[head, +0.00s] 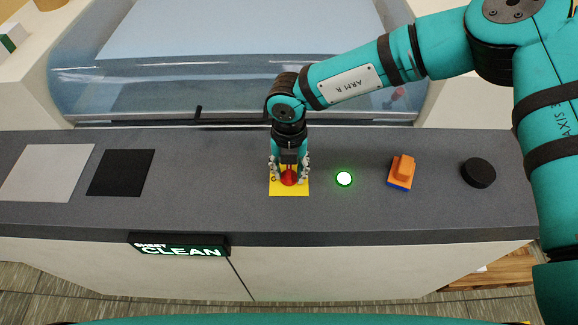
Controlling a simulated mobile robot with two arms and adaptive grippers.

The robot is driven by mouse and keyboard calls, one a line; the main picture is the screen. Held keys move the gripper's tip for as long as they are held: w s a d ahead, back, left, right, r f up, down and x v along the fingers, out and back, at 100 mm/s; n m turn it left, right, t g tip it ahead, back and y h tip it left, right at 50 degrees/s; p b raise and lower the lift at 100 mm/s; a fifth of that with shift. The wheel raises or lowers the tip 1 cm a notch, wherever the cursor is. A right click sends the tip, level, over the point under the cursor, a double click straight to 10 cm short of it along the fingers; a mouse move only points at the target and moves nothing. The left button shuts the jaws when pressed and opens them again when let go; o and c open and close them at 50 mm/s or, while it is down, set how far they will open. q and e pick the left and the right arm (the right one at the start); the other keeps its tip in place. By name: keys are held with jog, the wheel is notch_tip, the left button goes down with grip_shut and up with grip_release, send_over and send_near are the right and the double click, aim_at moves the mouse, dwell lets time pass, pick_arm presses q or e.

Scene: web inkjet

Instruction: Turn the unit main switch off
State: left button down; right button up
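A red knob (289,178) sits on a yellow square plate (290,192) on the grey counter top; it looks like the main switch. My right gripper (289,174) points down over the plate, with one finger on each side of the red knob. The fingers look spread, with small gaps to the knob. The gripper partly hides the knob, so its exact turn angle is hard to tell. A round lamp (344,178) right of the plate glows white-green. My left gripper is not in view.
An orange block-shaped control (401,171) on a blue base and a black round knob (479,173) are to the right. Black (121,173) and light grey (48,173) flat squares lie left. A lit sign (180,247) reads "SHEET CLEAN". A clear curved cover (150,90) stands behind.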

jog(key=shift+c, duration=0.3)
grip_shut()
jog(key=shift+f+n+b, duration=0.15)
jog(key=shift+n+b, duration=0.15)
jog(key=shift+b, duration=0.4)
jog(key=n+b, duration=1.2)
jog(key=b, duration=0.4)
jog(key=shift+n+b, duration=1)
jog(key=shift+n, duration=0.2)
jog(key=shift+r+n+b, duration=0.2)
jog(key=shift+n+b, duration=0.65)
jog(key=shift+n, duration=0.55)
